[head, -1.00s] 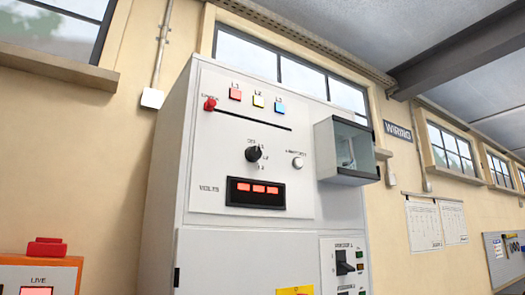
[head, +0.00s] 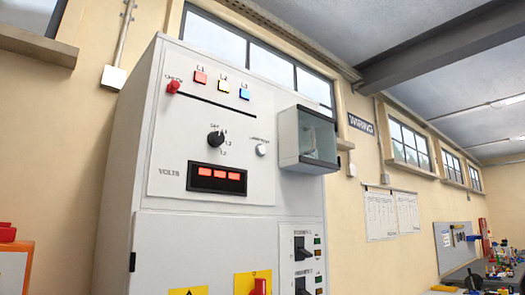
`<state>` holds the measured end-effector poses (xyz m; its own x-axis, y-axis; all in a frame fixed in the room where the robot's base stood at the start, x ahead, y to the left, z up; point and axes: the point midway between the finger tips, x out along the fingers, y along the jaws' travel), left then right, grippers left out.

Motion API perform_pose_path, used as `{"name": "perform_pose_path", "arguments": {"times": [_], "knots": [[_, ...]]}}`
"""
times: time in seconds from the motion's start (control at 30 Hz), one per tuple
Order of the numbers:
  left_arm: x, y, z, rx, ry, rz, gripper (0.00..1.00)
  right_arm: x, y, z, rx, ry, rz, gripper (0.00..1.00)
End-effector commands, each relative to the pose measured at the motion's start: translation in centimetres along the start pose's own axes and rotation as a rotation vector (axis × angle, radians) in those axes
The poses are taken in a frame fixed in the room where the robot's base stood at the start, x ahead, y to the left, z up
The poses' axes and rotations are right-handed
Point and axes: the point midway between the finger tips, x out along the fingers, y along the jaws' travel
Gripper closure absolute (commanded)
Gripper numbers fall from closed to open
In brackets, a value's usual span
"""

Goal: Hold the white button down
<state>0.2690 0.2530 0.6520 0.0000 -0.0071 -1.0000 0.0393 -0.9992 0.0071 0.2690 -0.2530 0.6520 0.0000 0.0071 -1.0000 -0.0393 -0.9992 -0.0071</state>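The white button (head: 262,150) is a small round cap on the upper panel of a grey cabinet (head: 150,235). It sits right of a black rotary knob (head: 215,139) and below the blue lamp (head: 245,94). Nothing touches or covers it. A display marked VOLTS (head: 216,178) shows lit red segments below the knob. Neither of my grippers shows in the head view.
An open-fronted glass box (head: 306,140) juts from the cabinet right of the button. Lower down are black switches (head: 301,248) and a red handle on a yellow plate (head: 258,286). An orange box (head: 14,265) stands at left. A cluttered bench (head: 490,275) is far right.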

Motion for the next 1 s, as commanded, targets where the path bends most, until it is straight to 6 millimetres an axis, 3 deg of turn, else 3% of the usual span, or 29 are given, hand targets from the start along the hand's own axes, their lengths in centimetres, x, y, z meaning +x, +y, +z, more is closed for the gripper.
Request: {"name": "perform_pose_path", "arguments": {"times": [0.17,0.3,1.0], "knots": [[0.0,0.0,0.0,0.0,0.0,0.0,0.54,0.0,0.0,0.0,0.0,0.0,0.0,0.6],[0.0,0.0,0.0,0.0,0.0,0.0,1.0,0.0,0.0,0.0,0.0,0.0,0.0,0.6],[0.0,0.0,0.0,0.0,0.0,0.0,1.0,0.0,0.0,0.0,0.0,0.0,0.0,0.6]]}}
